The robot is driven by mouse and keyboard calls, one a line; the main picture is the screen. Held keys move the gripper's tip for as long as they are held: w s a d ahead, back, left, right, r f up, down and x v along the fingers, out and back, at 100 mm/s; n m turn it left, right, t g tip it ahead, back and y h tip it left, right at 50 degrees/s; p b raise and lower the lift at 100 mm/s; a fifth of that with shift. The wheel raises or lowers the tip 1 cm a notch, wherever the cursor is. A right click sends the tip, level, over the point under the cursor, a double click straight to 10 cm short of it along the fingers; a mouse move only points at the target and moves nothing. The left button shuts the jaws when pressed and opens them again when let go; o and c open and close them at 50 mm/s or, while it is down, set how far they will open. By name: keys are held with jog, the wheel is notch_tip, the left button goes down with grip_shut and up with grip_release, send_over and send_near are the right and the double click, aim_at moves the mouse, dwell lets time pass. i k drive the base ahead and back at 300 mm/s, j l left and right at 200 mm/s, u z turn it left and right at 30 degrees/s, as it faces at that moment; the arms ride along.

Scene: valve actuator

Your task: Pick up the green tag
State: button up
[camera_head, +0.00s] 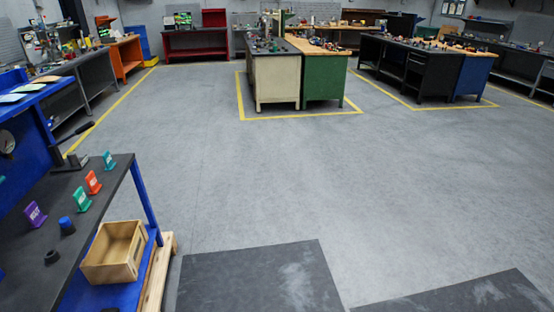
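On the dark top of a blue workbench (115,210) at the left stand several small upright tags in a loose group. A green tag (82,200) stands in front of an orange tag (93,182). A teal tag (109,161) stands farther back near the bench's right edge; its shade is close to the green one. A purple tag (35,214) stands to the left, tilted in the picture. All bear white lettering too small to read fully. My gripper is not in view.
A blue-topped dark knob (66,225) and a small dark round piece (52,257) are near the tags. An open wooden box (114,252) sits at the bench's right side. A lever (72,134) rises behind. Open grey floor (260,180) lies right, with dark mats (250,280) in front.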

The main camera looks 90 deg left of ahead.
aim_at(80, 196)
jog(key=l+u, duration=0.15)
jog(key=u, duration=4.2)
jog(key=i+l+u, duration=0.2)
jog(key=i, duration=0.15)
jog(key=i+l+u, duration=0.45)
jog(key=i, duration=0.2)
jog(key=i+l+u, duration=0.2)
jog(key=l, duration=0.2)
jog(key=i+l+u, duration=0.45)
jog(key=l, duration=0.4)
jog(key=i+l+u, duration=0.2)
jog(key=l, duration=0.25)
jog(key=i+l+u, duration=0.25)
jog(key=l, duration=0.25)
